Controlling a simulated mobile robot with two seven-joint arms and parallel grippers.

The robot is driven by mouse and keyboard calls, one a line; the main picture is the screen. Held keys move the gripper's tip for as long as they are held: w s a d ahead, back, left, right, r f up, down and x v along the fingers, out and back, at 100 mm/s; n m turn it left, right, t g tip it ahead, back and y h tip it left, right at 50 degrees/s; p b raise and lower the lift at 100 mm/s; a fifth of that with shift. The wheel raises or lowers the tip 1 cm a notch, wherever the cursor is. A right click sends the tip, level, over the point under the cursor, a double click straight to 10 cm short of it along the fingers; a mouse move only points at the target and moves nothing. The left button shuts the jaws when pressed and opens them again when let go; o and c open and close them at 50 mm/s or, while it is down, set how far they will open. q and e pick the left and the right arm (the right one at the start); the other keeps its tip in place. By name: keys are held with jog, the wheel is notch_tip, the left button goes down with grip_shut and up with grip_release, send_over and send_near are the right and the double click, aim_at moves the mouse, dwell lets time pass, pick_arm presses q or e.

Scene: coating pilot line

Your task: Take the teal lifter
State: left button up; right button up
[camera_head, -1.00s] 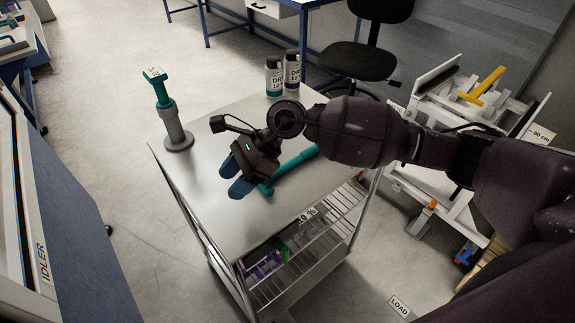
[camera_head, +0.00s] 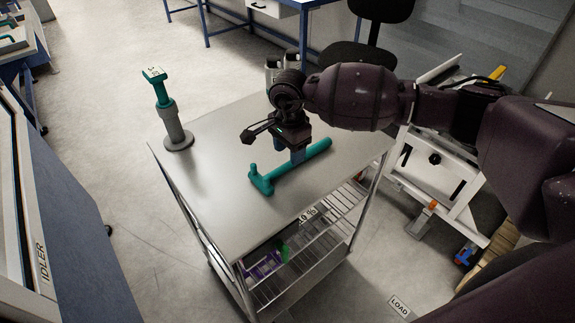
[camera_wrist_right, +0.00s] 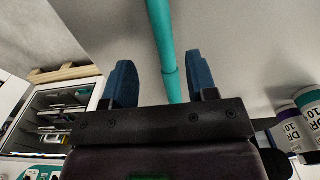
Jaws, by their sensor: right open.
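The teal lifter (camera_head: 295,169) lies on the cart top, a long round bar with a crosspiece at its near-left end. My right gripper (camera_head: 298,155) is above the middle of the bar, pointing down. In the right wrist view, the teal bar (camera_wrist_right: 163,40) runs between the two blue fingers of the open gripper (camera_wrist_right: 161,78), with gaps to both sides. I cannot tell exactly how far down the fingers reach. My left gripper is not in view.
The bare metal cart top (camera_head: 215,180) has free room at its front and left. A teal-topped post on a grey round base (camera_head: 174,130) stands at its left. Bottles (camera_head: 273,70) stand at the back, partly hidden by my arm. A white rack (camera_head: 440,170) stands to the right.

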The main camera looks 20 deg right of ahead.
aim_at(288, 163)
jog(key=shift+w+a+f, duration=0.1)
jog(key=shift+w+f, duration=0.05)
jog(key=shift+f, duration=1.15)
jog(key=shift+w+f, duration=0.1)
jog(key=shift+f, duration=1.2)
jog(key=shift+c, duration=0.4)
grip_shut()
